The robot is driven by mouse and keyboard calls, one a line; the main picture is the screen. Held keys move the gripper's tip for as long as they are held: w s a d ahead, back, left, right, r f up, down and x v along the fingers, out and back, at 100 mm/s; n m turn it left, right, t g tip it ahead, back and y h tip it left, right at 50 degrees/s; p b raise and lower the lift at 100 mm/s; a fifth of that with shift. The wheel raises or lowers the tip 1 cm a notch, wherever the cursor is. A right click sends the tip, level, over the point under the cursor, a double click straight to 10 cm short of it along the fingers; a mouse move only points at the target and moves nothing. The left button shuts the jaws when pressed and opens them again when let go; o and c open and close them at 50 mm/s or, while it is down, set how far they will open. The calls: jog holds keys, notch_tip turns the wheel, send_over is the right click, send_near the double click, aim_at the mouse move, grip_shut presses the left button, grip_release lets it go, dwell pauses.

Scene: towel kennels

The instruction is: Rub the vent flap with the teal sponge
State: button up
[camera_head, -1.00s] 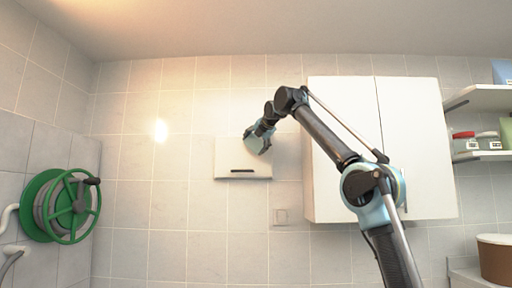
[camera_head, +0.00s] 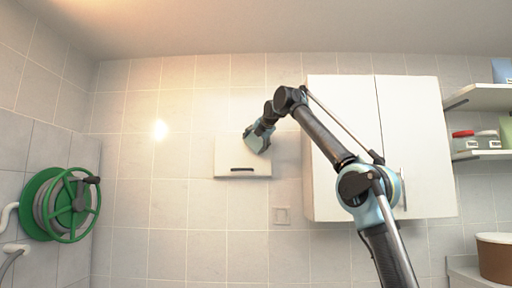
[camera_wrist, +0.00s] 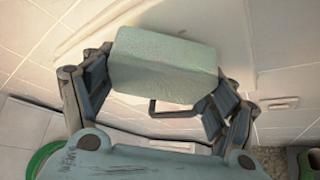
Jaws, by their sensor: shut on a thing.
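The vent flap (camera_head: 228,155) is a small white panel on the tiled wall, with a dark handle (camera_head: 242,169) along its lower edge. It looks closed. My gripper (camera_head: 257,141) is in front of the flap's upper right part in the head view. In the wrist view my gripper (camera_wrist: 160,88) is shut on the teal sponge (camera_wrist: 165,62), a pale grey-green block held between both fingers. The sponge covers part of the flap there, and the handle (camera_wrist: 175,110) shows just below it. I cannot tell whether the sponge touches the flap.
A white two-door cabinet (camera_head: 340,120) hangs just right of the flap, behind my arm. A green hose reel (camera_head: 50,207) is on the left wall. Shelves (camera_head: 480,155) with containers are at far right.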

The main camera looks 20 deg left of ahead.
jog(key=shift+w+a, duration=0.15)
jog(key=shift+w, duration=0.6)
jog(key=shift+w+d, duration=0.2)
jog(key=shift+d, duration=0.8)
jog(key=shift+w+d, duration=0.2)
jog(key=shift+d, duration=0.75)
jog(key=shift+s+a, duration=0.2)
jog(key=shift+a, duration=0.8)
jog(key=shift+s+a, duration=0.15)
jog(key=shift+a, duration=0.85)
jog(key=shift+s, duration=0.1)
jog(key=shift+s+d, duration=0.25)
jog(key=shift+s, duration=0.7)
jog(key=shift+s+d, duration=0.2)
jog(key=shift+s, duration=0.7)
jog(key=shift+s+d, duration=0.25)
jog(key=shift+s, duration=0.7)
